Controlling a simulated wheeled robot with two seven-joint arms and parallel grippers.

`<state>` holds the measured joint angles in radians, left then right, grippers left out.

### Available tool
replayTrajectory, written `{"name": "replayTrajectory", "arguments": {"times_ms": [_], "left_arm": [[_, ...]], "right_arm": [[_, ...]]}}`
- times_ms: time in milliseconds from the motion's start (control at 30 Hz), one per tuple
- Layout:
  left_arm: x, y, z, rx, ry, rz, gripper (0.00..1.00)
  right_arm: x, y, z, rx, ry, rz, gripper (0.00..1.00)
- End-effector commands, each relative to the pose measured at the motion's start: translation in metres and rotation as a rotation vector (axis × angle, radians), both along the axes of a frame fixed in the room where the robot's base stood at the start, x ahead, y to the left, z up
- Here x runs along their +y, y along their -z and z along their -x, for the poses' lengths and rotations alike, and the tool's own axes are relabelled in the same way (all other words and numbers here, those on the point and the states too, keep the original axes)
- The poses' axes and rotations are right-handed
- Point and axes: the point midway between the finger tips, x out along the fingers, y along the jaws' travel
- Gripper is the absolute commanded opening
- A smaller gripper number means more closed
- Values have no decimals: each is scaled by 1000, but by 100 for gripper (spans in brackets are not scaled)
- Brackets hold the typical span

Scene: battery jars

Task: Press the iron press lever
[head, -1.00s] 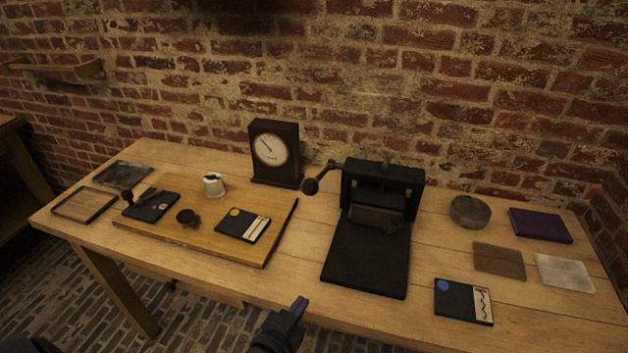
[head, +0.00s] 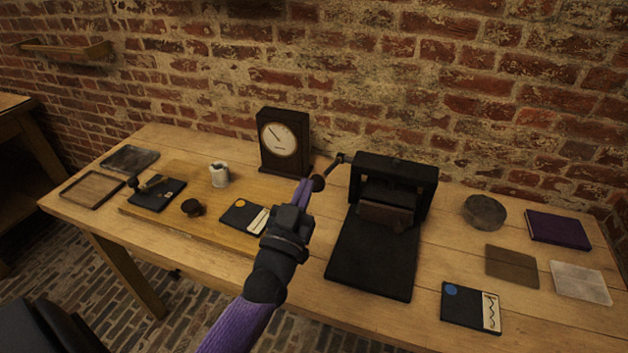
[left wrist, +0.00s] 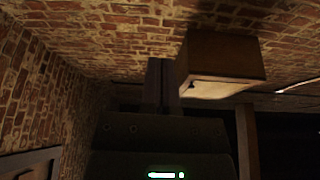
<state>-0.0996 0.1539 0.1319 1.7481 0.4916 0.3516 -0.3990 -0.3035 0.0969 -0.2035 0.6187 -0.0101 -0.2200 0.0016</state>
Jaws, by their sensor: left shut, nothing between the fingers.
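The black iron press (head: 393,185) stands at the back of the table, with a flat black bed toward the front edge. Its lever (head: 334,166) sticks out to the left and ends in a dark round knob (head: 318,183). My left gripper (head: 303,190) is shut and empty, its purple fingertips beside the knob at its left in the head view. Whether they touch the knob I cannot tell. In the left wrist view the shut fingers (left wrist: 161,82) point toward the wall beside the clock, and the lever cannot be made out. My right gripper is not in view.
A dark clock (head: 284,142) stands just behind my left gripper. A wooden board (head: 180,225) at left carries a white cup (head: 219,174), a stamp and cards. A round grey dish (head: 484,211), a purple book (head: 558,230) and flat sheets lie right of the press.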

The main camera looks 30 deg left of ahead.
Motion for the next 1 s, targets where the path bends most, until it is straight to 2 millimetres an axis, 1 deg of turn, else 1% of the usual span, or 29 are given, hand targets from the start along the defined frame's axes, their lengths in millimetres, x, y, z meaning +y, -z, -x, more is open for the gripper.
{"name": "replayTrajectory", "arguments": {"times_ms": [33,100,233,267,300,333,400,500,900,967,1000], "left_arm": [[2,-4,-10,-3,0,-2,0],[6,-10,-24,-2,-1,-2,0],[11,-20,-49,-2,0,-1,0],[12,-16,-52,2,0,-2,0],[12,-4,-51,7,0,-3,0],[12,1,-51,7,0,-2,0],[13,11,-51,6,1,-1,0],[13,18,-51,4,0,-1,0],[13,20,-51,0,0,-1,0],[13,25,-50,-6,0,-3,0],[13,31,-49,-16,-1,-5,0]], "right_arm": [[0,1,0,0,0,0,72],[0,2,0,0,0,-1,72],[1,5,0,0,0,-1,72],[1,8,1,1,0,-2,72],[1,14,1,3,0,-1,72],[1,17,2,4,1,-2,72],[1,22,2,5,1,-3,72],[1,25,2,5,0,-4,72],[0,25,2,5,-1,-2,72],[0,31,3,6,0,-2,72],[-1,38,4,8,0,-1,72]]}}
